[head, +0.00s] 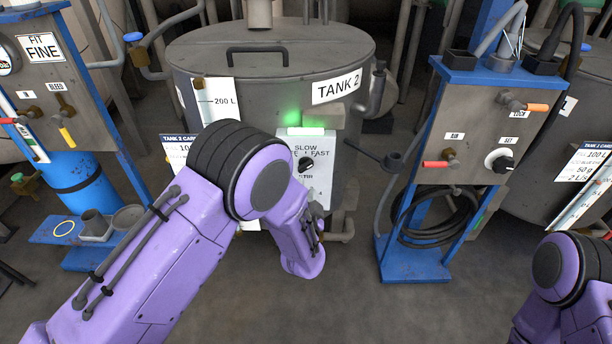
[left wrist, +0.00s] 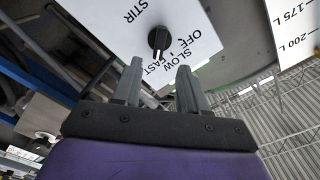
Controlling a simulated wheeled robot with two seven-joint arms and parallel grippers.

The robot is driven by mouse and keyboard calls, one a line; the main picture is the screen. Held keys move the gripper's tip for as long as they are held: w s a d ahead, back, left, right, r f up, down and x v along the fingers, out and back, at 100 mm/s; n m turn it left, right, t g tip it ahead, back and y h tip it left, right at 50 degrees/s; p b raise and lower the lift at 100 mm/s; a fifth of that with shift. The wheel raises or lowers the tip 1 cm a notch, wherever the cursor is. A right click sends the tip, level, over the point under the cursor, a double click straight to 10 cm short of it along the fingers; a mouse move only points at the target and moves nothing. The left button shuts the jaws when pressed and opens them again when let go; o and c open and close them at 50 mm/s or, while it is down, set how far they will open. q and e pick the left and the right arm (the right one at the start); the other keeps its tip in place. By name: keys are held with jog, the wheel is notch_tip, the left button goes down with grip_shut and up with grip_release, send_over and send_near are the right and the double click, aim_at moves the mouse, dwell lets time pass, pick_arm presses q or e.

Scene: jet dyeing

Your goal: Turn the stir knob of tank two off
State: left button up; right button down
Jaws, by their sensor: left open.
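Tank two (head: 270,62) is a grey lidded tank labelled "TANK 2". On its front is a white control panel (head: 319,190) marked SLOW, FAST and STIR. The round black stir knob (head: 306,164) sits in the panel's upper part; it also shows in the left wrist view (left wrist: 158,38), with OFF, SLOW and FAST beside it. My left gripper (head: 316,211) is in front of the panel, below the knob. Its two fingers (left wrist: 159,68) are apart and empty, short of the knob. My right gripper is out of view.
A green light (head: 292,117) glows above the panel. A blue-framed stand (head: 412,258) with valves and a black hose stands to the right. A dark handle (head: 385,156) juts out between stand and tank. A blue cylinder (head: 78,185) stands at left. The floor in front is clear.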

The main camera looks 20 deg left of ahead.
aim_at(305, 169)
pick_arm(q)
jog(key=x, duration=0.8)
jog(key=shift+w+a+f, duration=0.15)
jog(key=shift+w+a, duration=0.05)
jog(key=shift+w, duration=0.15)
grip_shut()
